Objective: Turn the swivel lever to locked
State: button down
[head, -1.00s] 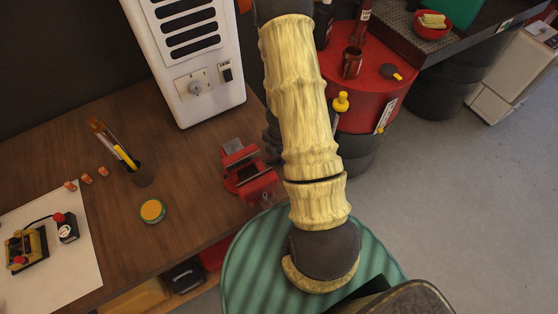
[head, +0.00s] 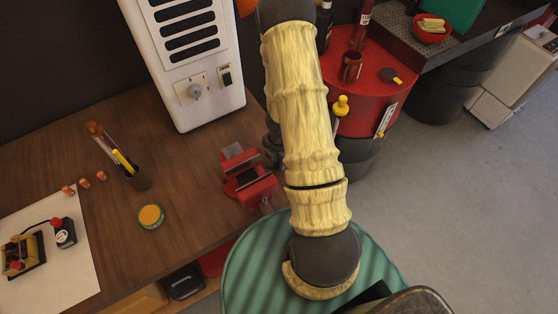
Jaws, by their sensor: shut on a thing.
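A red vise (head: 248,178) with grey jaw faces sits at the right edge of the wooden bench, just left of my arm. A yellow knob (head: 341,105) on a thin grey rod shows just right of my arm, in front of the red drum. The rod's lower end is hidden behind my arm, so I cannot tell what it joins or whether it is the swivel lever. My pale-yellow arm covers the middle of the view. My gripper is not visible; the arm hides it. A dark shape between vise and arm is too covered to identify.
The red drum (head: 372,108) holds bottles and a brown cup (head: 350,67). A white heater-like cabinet (head: 190,55) stands at the back of the bench (head: 190,165). Grey floor (head: 470,210) at right is clear.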

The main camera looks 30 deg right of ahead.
jog(key=shift+a+m, duration=0.1)
jog(key=shift+m, duration=0.2)
jog(key=shift+s+a+m+b, duration=0.25)
jog(key=shift+m+b, duration=0.2)
jog(key=shift+m, duration=0.35)
jog(key=shift+s+a+m+b, duration=0.1)
jog(key=shift+s+m+b, duration=0.3)
jog(key=shift+m, duration=0.4)
jog(key=shift+s+a+m+b, duration=0.1)
jog(key=shift+a+m+b, duration=0.2)
jog(key=shift+m, duration=0.6)
jog(key=c, duration=1.3)
grip_release()
notch_tip(320, 180, up, 17)
jog(key=p, duration=0.8)
jog(key=shift+r, duration=0.2)
